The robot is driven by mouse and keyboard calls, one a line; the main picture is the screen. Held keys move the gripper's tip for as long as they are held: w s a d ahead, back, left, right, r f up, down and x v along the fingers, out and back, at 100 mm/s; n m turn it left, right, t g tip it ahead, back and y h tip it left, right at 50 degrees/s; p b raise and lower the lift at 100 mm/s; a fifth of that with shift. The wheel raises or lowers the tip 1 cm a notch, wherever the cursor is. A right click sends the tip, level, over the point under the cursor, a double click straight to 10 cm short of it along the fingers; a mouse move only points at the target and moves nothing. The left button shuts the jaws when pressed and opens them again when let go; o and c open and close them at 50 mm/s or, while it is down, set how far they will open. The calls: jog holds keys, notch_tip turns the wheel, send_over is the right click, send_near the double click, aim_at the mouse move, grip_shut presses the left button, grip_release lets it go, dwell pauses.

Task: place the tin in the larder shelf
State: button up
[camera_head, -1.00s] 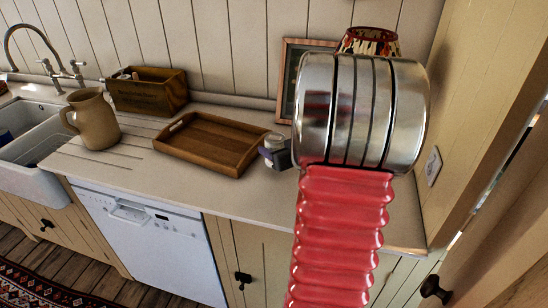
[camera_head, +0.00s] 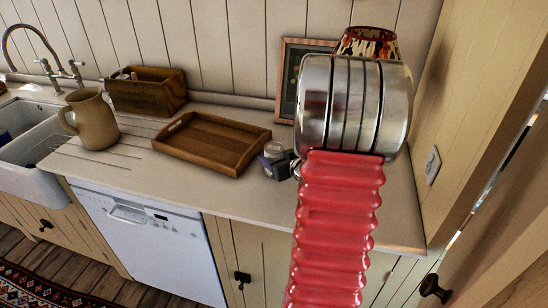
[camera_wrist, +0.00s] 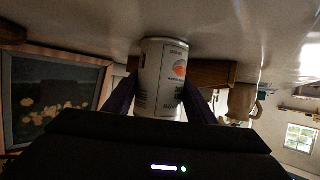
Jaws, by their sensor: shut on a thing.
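The tin (camera_wrist: 163,70) is a small pale can with an orange mark and dark print. In the wrist view, which is upside down, it sits between the two dark fingers of my gripper (camera_wrist: 163,92), which is shut on it. In the head view the tin (camera_head: 274,149) shows only as a small pale top above my dark gripper (camera_head: 277,164), right of the tray; my arm hides part of this area. I cannot tell whether the tin touches the worktop. I cannot make out a larder shelf in either view.
A wooden tray (camera_head: 212,144) lies on the worktop (camera_head: 225,193), close left of my gripper. A jug (camera_head: 92,120), a wooden box (camera_head: 147,92) and the sink (camera_head: 30,160) are further left. A framed picture (camera_head: 287,85) and a patterned shade (camera_head: 368,42) stand behind my arm.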

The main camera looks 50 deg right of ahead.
jog(key=o, duration=1.4)
jog(key=shift+s+a+r, duration=0.1)
jog(key=shift+s+r, duration=0.2)
jog(key=shift+s, duration=0.15)
jog(key=v, duration=1.1)
